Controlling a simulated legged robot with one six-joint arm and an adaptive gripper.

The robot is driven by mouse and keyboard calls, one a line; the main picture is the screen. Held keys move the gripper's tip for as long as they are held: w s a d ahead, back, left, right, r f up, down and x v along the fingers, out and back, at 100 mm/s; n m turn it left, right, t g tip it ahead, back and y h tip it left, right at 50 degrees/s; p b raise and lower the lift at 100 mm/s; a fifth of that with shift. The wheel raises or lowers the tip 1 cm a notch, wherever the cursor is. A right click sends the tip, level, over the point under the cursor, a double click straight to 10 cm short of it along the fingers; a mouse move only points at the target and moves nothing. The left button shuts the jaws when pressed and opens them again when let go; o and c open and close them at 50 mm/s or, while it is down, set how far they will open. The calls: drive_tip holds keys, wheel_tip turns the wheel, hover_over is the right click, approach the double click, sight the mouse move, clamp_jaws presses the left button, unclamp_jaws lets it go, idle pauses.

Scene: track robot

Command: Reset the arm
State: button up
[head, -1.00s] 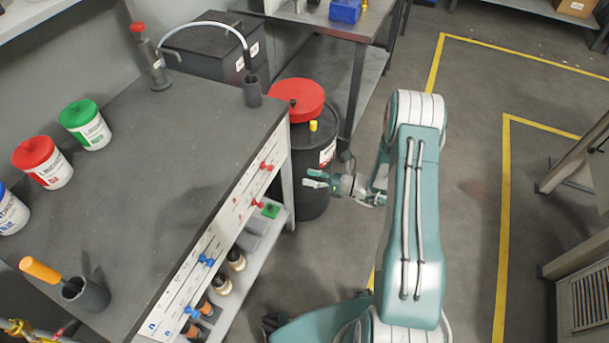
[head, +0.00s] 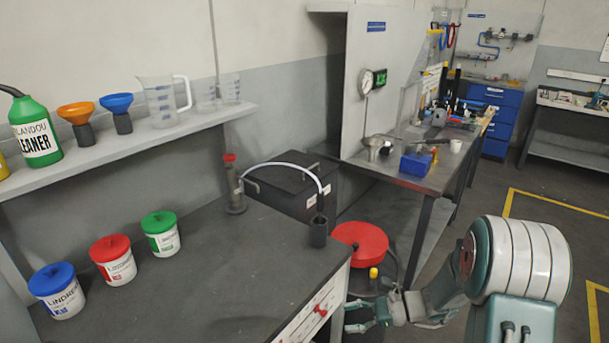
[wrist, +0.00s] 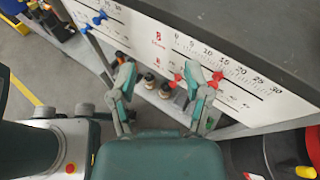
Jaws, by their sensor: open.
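My gripper (head: 352,316) is open and empty at the lower middle of the head view, beside the front edge of the dark workbench (head: 205,285). My green arm folds at a white-banded joint at the lower right. In the wrist view, the two fingers of my gripper (wrist: 168,82) are spread apart. They point toward the bench's white front panel, which has printed scales and red and blue knobs. Nothing sits between the fingers. I cannot tell the exact gap between the fingers and the panel.
A black drum with a red lid (head: 360,244) stands close beyond my gripper. Blue (head: 57,290), red (head: 113,260) and green-lidded (head: 161,234) tubs stand on the bench. A metal table (head: 425,182) stands behind. Open floor (head: 535,235) lies to the right.

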drive_tip(key=s+d+r+n+t+h, duration=0.2)
drive_tip(key=s+r+n+h, duration=0.5)
drive_tip(key=s+r+n, duration=0.2)
drive_tip(key=s+d+r+n+t+h, duration=0.2)
drive_tip(key=s+r+n+h, duration=0.5)
drive_tip(key=s, duration=0.5)
wheel_tip(320, 180, up, 3)
drive_tip(key=shift+d+r+n+t, duration=0.2)
drive_tip(key=shift+d+n+t, duration=0.1)
drive_tip(key=shift+n, duration=0.7)
drive_tip(key=shift+a, duration=0.15)
